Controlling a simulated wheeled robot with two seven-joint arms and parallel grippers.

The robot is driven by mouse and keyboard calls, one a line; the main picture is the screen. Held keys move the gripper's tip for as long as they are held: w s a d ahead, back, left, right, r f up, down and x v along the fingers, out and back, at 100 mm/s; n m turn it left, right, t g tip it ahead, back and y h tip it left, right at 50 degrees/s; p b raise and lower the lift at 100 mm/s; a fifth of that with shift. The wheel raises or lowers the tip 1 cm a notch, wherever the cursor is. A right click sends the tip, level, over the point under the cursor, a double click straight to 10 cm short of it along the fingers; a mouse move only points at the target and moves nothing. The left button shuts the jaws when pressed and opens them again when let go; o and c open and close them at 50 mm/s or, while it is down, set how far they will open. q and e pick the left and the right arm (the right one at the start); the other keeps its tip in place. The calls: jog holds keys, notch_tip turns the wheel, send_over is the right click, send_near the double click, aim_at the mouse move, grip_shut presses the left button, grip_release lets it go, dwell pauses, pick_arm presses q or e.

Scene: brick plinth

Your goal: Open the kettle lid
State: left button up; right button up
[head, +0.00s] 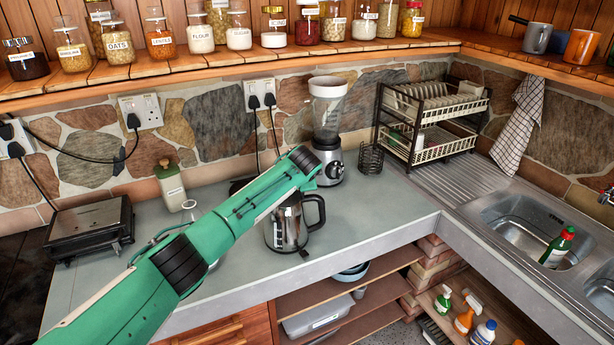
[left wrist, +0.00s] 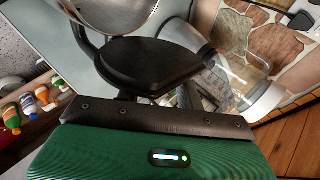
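The kettle (head: 287,228) stands upright on the grey counter, with a steel and glass body and a black handle (head: 315,210) on its right. My green left arm crosses in front of its top, so the lid is hidden in the head view. In the left wrist view the black lid (left wrist: 150,62) is large and close, with the steel body (left wrist: 115,14) beyond it. My right gripper is in neither view.
A blender (head: 327,112) stands behind the kettle, and a dish rack (head: 432,120) is at the back right. A black toaster-like appliance (head: 92,228) and a jar (head: 170,185) are to the left. The counter right of the kettle is clear up to the sink (head: 525,230).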

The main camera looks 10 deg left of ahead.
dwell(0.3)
pick_arm(q)
jog(key=b+v, duration=0.4)
jog(key=v, duration=0.9)
jog(key=shift+s+r, duration=0.25)
